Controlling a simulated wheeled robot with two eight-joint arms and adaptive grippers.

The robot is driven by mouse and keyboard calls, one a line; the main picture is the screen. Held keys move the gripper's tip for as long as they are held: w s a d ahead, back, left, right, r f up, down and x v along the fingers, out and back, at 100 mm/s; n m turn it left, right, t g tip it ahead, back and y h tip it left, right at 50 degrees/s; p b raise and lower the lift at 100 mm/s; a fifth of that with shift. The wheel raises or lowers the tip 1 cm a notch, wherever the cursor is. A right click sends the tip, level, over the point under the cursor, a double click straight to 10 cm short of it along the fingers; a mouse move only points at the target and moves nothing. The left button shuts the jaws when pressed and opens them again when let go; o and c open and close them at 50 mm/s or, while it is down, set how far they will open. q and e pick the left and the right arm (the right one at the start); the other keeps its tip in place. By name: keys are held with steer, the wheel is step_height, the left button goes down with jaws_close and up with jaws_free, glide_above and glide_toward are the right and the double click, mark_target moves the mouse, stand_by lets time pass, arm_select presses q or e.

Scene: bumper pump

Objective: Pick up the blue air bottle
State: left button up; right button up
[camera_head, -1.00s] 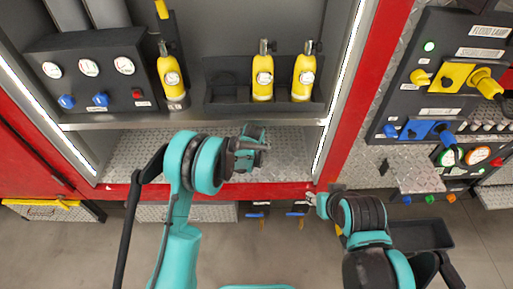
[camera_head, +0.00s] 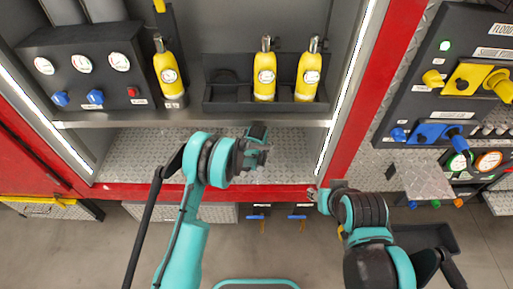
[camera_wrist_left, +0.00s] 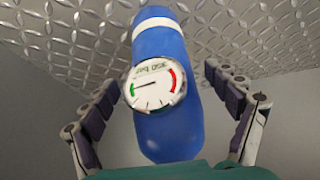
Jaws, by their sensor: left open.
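The blue air bottle (camera_wrist_left: 165,60) has a white band and a round gauge. In the left wrist view it stands between the two spread fingers of my left gripper (camera_wrist_left: 165,95), with gaps visible on both sides. In the head view my left gripper (camera_head: 258,147) is over the treadplate floor of the lower compartment. The blue bottle cannot be made out there. My right gripper (camera_head: 318,194) is near the red sill at the compartment's right end, away from the bottle. Its jaws are too small to read.
Yellow bottles (camera_head: 264,80) stand in a black rack (camera_head: 228,98) on the shelf (camera_head: 215,117) above my left gripper. A gauge panel (camera_head: 90,65) is at left. A control panel (camera_head: 428,90) with yellow and blue fittings is at right. The treadplate floor (camera_head: 295,150) right of my left gripper is clear.

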arm_select(q)
steer(key=x, duration=0.3)
steer(key=shift+a+f+b, duration=0.15)
steer(key=shift+f+b, duration=0.05)
steer(key=shift+b, duration=0.2)
steer(key=shift+r, duration=0.15)
steer(key=shift+c, duration=0.3)
steer(key=c, duration=1.9)
steer(key=shift+r, duration=0.1)
